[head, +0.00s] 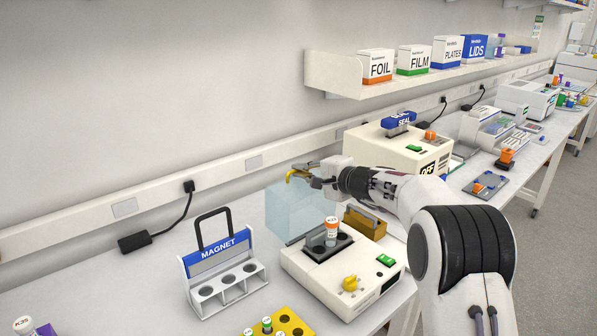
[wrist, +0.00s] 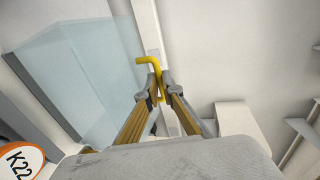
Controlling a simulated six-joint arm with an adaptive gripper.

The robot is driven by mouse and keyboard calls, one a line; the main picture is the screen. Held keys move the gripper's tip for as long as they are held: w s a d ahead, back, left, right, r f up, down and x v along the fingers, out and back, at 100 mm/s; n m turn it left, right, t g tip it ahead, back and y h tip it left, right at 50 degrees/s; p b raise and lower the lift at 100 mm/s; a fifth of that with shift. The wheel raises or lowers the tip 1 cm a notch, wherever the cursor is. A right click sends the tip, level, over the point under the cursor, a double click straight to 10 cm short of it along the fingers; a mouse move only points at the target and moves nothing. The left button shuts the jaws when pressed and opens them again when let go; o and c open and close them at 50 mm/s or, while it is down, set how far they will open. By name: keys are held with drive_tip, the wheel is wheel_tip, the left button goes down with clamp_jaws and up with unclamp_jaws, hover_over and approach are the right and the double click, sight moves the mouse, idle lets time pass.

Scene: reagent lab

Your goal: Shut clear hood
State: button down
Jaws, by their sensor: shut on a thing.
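The clear hood (head: 292,212) is a pale blue see-through box, raised open at the back of a white bench device (head: 330,285). It also fills the upper left of the wrist view (wrist: 85,75). Its yellow handle (wrist: 147,61) is at the hood's upper edge. My gripper (head: 309,174) is shut on this handle; the fingertips close around it in the wrist view (wrist: 158,88). An orange-capped vial (head: 332,229) stands uncovered in the device's dark well; its K22 cap (wrist: 22,160) shows at the lower left of the wrist view.
The device has a yellow knob (head: 350,283) and a green switch (head: 386,260). A MAGNET rack (head: 219,261) stands to its left, a yellow rack (head: 287,323) in front. A cream machine (head: 385,148) stands behind my arm, below the wall shelf (head: 335,75).

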drive_tip(key=s+d+f, duration=0.2)
drive_tip(key=s+d, duration=0.4)
drive_tip(key=s+d+f, duration=0.3)
drive_tip(key=s+d, duration=0.4)
drive_tip(key=shift+s+f, duration=0.3)
drive_tip(key=shift+f, duration=0.05)
drive_tip(key=c, duration=2.5)
unclamp_jaws()
drive_tip(key=shift+a, duration=0.1)
drive_tip(key=shift+r, duration=0.1)
